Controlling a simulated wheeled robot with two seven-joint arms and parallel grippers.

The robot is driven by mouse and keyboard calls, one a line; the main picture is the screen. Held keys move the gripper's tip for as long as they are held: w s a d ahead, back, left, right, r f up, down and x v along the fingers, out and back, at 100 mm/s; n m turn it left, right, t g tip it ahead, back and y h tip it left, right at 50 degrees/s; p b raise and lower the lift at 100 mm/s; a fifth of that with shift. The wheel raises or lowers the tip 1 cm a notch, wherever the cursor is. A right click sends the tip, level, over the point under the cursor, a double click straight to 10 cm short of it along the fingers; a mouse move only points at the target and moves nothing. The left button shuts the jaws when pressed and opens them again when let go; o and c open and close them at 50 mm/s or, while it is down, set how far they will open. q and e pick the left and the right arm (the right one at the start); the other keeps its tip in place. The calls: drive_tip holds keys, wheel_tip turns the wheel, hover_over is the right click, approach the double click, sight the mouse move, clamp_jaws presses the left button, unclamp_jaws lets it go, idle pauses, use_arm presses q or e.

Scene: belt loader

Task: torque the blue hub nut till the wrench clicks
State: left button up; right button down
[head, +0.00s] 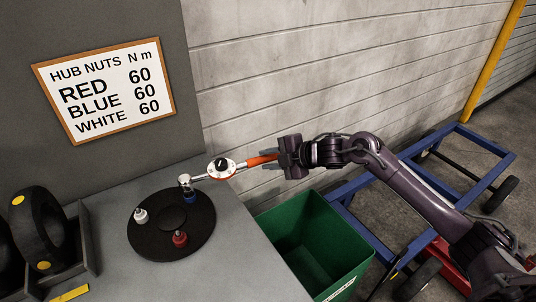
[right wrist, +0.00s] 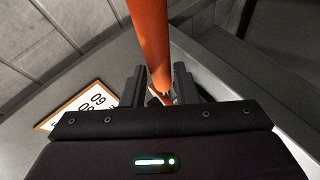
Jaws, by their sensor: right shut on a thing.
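The wrench (head: 221,169) has a silver shaft, a round white dial with a black knob, and an orange handle. My right gripper (head: 274,158) is shut on the orange handle, which also shows between the fingers in the right wrist view (right wrist: 149,45). My left gripper is not in view.
A white nut (head: 141,215) and a red nut (head: 180,239) are also on the hub. A sign (head: 106,90) lists 60 N m for red, blue and white. A green bin (head: 330,243) and a blue cart frame (head: 480,148) stand right. Black wheels (head: 42,225) stand left.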

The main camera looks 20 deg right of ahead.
idle(0.3)
drive_tip(key=shift+s+a+f+m+t+h+p, duration=0.1)
drive_tip(key=shift+s+m+t+h+p, duration=0.15)
drive_tip(key=shift+s, duration=0.3)
drive_tip(key=shift+s+a+m+t+h+p, duration=0.15)
drive_tip(key=shift+s+m+p, duration=0.15)
drive_tip(key=shift+s, duration=0.25)
drive_tip(key=shift+s+m+h+p, duration=0.25)
drive_tip(key=shift+s+h+p, duration=0.05)
drive_tip(key=shift+s, duration=0.3)
drive_tip(key=shift+w, duration=0.1)
